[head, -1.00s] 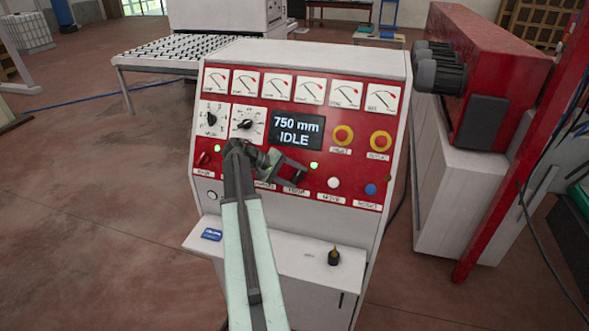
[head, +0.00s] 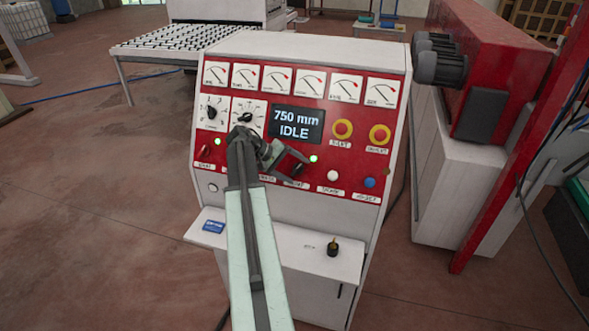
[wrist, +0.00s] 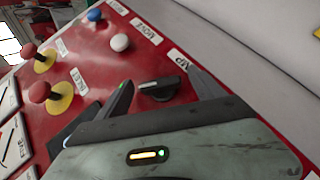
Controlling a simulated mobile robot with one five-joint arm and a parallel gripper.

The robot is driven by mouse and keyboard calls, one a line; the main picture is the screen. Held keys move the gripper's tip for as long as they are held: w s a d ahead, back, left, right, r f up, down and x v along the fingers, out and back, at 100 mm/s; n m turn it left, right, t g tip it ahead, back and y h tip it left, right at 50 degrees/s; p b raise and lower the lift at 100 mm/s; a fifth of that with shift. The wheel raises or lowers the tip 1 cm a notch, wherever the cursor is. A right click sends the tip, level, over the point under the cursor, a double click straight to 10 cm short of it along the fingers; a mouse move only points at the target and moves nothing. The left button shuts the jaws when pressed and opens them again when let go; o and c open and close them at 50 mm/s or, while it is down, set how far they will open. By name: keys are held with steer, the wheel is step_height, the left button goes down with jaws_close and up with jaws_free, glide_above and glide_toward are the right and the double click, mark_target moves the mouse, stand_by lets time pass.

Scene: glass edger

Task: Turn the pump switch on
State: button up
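The pump switch (wrist: 160,89) is a black rotary knob with a pale pointer line on the red panel. Its label is partly covered in the wrist view, and "MP" shows. My gripper (wrist: 160,78) is open in the wrist view, with one finger on each side of the knob and gaps between them. I cannot tell whether the fingertips reach the knob's depth. In the head view my gripper (head: 288,160) is in front of the lower row of controls and hides part of them.
The console panel has a display (head: 295,123) reading "750 mm IDLE". Near the switch are a white button (wrist: 120,42), a blue button (wrist: 94,15) and red mushroom buttons (wrist: 39,92) on yellow rings. A ledge (head: 285,245) juts out below, with a small black knob (head: 332,247).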

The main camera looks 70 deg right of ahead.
steer(key=w+a+r+p, duration=0.3)
steer(key=w+a, duration=0.6)
steer(key=w, duration=0.4)
steer(key=shift+r, duration=0.15)
